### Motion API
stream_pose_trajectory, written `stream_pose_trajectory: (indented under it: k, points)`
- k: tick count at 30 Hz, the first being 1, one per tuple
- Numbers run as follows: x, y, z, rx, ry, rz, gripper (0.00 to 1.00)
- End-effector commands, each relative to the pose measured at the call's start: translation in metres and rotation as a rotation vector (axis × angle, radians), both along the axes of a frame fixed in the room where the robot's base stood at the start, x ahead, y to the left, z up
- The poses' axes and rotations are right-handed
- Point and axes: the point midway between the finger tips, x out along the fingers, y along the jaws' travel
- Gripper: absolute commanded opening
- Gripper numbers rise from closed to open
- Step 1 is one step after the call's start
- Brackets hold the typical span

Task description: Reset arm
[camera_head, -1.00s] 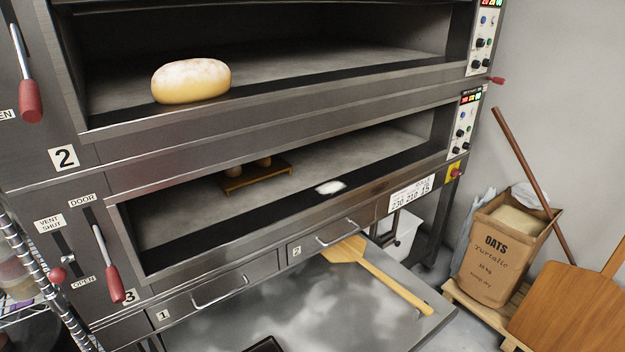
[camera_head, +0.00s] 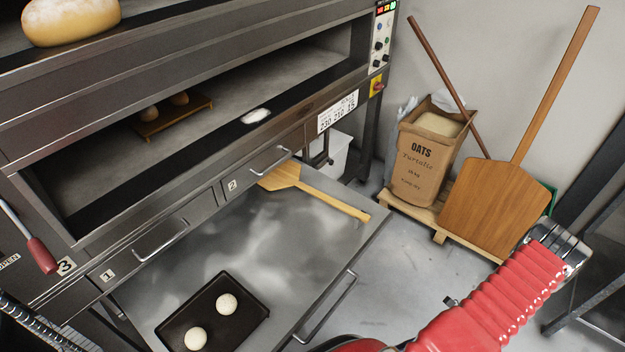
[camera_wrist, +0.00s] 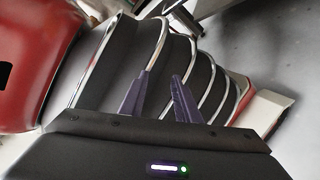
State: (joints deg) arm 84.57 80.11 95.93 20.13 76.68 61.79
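My gripper (camera_wrist: 160,76) shows in the wrist view as two dark purple fingers above a dark housing. The fingertips are a little apart and nothing is between them. Behind them is a dark ribbed part with shiny rings, with a red rounded surface at the left. In the head view my red ribbed arm reaches up from the bottom edge at the lower right. My gripper's fingers cannot be made out there.
An oven drawer top (camera_head: 310,215) juts out, bearing a dark tray (camera_head: 240,338) with two dough balls and a wooden peel (camera_head: 330,202). An oats sack (camera_head: 425,160) and a large wooden peel (camera_head: 490,205) stand on a pallet (camera_head: 410,208). Grey floor (camera_head: 420,255) is clear between.

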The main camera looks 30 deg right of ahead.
Motion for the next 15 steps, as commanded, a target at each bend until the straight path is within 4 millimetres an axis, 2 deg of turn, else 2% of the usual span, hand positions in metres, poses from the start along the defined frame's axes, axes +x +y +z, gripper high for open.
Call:
stream_pose_trajectory:
  k: [15]
  points:
    - [0.026, -0.029, 0.079, -0.320, -0.342, 0.410, 0.29]
